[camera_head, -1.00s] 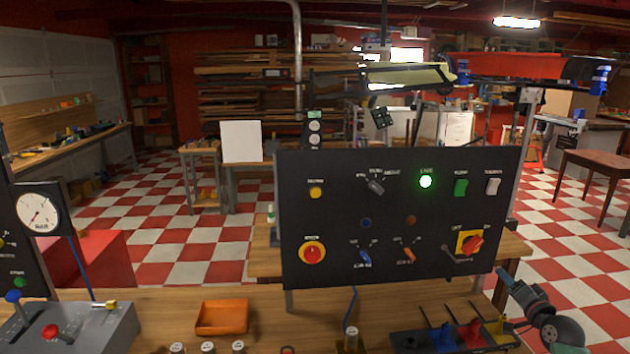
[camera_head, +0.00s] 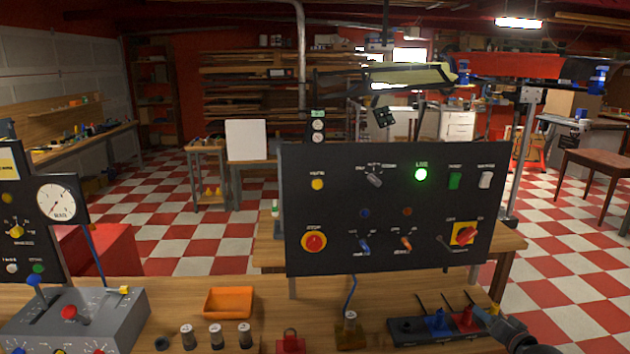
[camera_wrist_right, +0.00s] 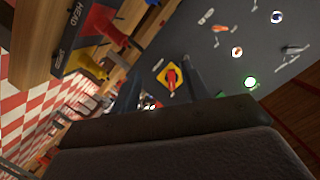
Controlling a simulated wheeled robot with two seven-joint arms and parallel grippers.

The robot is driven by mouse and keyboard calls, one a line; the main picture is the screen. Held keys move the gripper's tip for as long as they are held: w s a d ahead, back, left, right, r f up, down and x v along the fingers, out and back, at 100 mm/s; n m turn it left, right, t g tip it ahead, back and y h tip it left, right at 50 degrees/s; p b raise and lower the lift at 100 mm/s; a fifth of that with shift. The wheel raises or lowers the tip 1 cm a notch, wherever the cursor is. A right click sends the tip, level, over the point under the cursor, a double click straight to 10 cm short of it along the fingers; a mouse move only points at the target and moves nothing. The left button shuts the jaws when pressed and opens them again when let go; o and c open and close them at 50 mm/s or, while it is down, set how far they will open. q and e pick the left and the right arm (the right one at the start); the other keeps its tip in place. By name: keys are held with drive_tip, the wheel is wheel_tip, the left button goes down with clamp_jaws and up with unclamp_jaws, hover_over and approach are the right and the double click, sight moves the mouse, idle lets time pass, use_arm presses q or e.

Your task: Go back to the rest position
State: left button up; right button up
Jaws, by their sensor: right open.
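My right gripper (camera_head: 496,324) is at the lower right of the head view, low in front of the panel and beside the rack of coloured pieces. Most of it is cut off or hidden there. In the right wrist view its two dark fingers (camera_wrist_right: 160,92) stand apart with nothing visible between them. The black control panel (camera_head: 390,205) stands upright on the bench. Its green lamp (camera_head: 420,175) is lit. The red switch handle on a yellow plate (camera_head: 464,233) sits at its lower right, apart from the gripper. My left gripper is not in view.
The dark rack (camera_head: 405,330) holds blue, red and yellow pieces near my right gripper. An orange tray (camera_head: 229,302) and several small cylinders (camera_head: 216,335) lie on the bench (camera_head: 270,290). A grey lever console (camera_head: 95,315) and a dial gauge (camera_head: 62,202) stand left.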

drive_tip(key=s+a+f+n+g, duration=0.5)
drive_tip(key=s+a+f+g, duration=0.1)
drive_tip(key=s+a+f, duration=1.1)
drive_tip(key=s+a+n+g+h, duration=0.1)
drive_tip(key=s+a+g, duration=0.25)
drive_tip(key=s, duration=0.75)
drive_tip(key=s+a+n+g+h, duration=0.1)
drive_tip(key=s+a+n+g, duration=0.2)
drive_tip(key=s, duration=0.8)
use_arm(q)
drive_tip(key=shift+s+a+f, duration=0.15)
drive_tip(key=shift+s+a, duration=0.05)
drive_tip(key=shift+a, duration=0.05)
use_arm(e)
drive_tip(key=s+a+f, duration=0.2)
drive_tip(key=f, duration=1.8)
drive_tip(key=s+a+f+m+g, duration=0.1)
drive_tip(key=s+a+f, duration=0.1)
drive_tip(key=f, duration=1.9)
drive_tip(key=shift+s+f, duration=0.3)
drive_tip(key=shift+s, duration=0.35)
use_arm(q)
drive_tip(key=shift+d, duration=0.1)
use_arm(e)
drive_tip(key=shift+g, duration=0.25)
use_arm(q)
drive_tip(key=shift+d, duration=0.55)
